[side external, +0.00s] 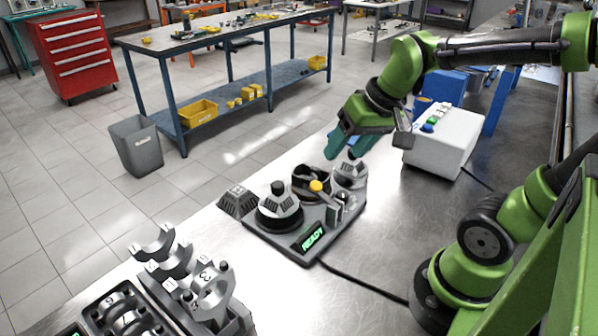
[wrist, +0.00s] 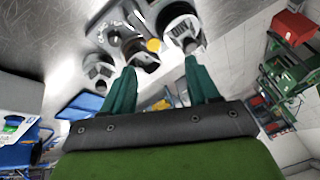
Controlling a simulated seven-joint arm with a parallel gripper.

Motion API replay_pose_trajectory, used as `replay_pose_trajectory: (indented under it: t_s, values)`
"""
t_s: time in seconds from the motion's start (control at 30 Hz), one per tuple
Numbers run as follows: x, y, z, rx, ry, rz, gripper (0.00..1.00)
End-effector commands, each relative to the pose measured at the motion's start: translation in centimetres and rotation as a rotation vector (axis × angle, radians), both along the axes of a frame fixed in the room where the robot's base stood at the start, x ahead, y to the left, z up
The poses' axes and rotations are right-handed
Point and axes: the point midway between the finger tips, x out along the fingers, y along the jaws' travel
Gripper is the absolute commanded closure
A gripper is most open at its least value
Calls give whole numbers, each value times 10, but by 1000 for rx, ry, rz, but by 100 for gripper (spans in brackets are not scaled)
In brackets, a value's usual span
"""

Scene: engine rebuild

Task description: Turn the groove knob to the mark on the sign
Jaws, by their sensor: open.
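A dark device plate (side external: 262,232) lies on the metal bench with a green READY display (side external: 309,238). It carries a grey knob on a black round base (side external: 280,207), a dark ring-shaped part with a yellow-tipped piece (side external: 316,186), and a silver round part (side external: 350,174) at the back right. I cannot tell for certain which is the groove knob. A small dark grey sloped block with pale marks (side external: 238,201), possibly the sign, stands at the plate's left edge. My gripper (side external: 345,150) is open, with teal fingers above the plate's back edge, apart from the knobs. In the wrist view, the fingers (wrist: 160,68) hold nothing.
A white box with coloured buttons (side external: 445,138) stands right of the device. Grey bearing caps and a dark engine block (side external: 125,312) are at the front left. A black cable (side external: 365,285) runs from the plate across the bench. Bare bench lies at the front right.

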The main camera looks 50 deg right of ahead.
Motion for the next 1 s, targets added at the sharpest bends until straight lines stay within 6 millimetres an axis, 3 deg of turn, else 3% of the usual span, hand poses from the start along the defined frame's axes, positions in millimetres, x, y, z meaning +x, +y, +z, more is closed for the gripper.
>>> replay_pose_trajectory:
  t_s: [0.2, 0.4, 0.5, 0.67, 1.0]
  values:
    - [37, -56, -25, -77, 262, 58, 40]
    - [55, -87, -33, -115, 408, 177, 40]
    - [55, -88, -25, -139, 428, 240, 40]
    - [53, -87, -37, -137, 437, 259, 40]
    - [51, -88, -106, -134, 438, 257, 40]
